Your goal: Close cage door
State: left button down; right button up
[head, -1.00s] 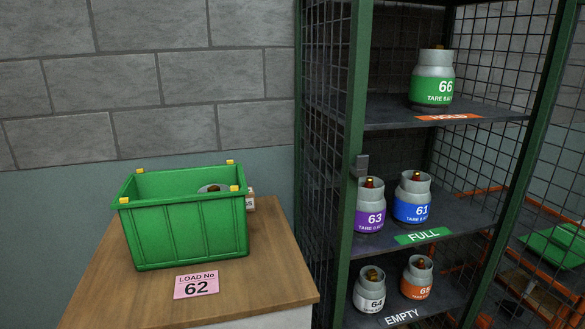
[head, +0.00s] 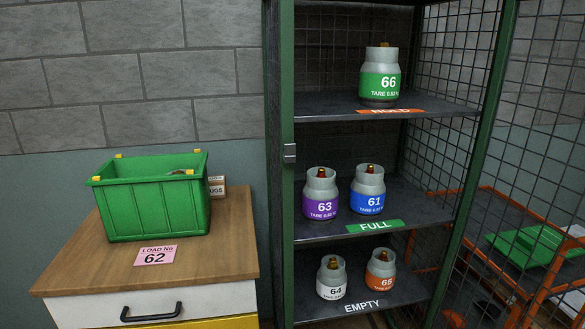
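The green-framed mesh cage (head: 279,120) stands right of centre in the head view with its front open. A small grey latch plate (head: 290,152) is on its left front post. A dark mesh panel (head: 545,75) right of the right front post looks like the cage door swung open; its outer edge is out of view. Gas cylinders stand upright on three shelves: 66 (head: 380,85) on HOLD, 63 (head: 320,207) and 61 (head: 368,202) on FULL, 64 (head: 331,290) and 65 (head: 380,284) on EMPTY. Neither of my grippers is in view.
A wooden-topped cabinet (head: 225,235) at left carries a green crate (head: 150,212) with a cylinder partly visible inside, and a pink LOAD No 62 card (head: 155,255). An orange-framed cart (head: 505,290) with a green item (head: 535,246) stands behind the mesh at right.

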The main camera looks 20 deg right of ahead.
aim_at(512, 7)
jog(key=k+l, duration=0.25)
jog(key=l, duration=0.15)
jog(key=k+l, duration=0.2)
jog(key=l, duration=0.2)
jog(key=k+l+u, duration=0.1)
jog(key=k+l, duration=0.15)
jog(key=l, duration=0.15)
jog(key=k+l, duration=0.25)
jog(key=l, duration=0.15)
jog(key=k+l, duration=0.1)
jog(key=l, duration=0.35)
jog(key=k+l+u, duration=0.1)
jog(key=l, duration=0.35)
jog(key=i+l, duration=0.1)
jog(key=l, duration=0.45)
jog(key=i+l, duration=0.1)
jog(key=l, duration=0.5)
jog(key=l+u, duration=0.1)
jog(key=l, duration=0.45)
jog(key=i, duration=0.05)
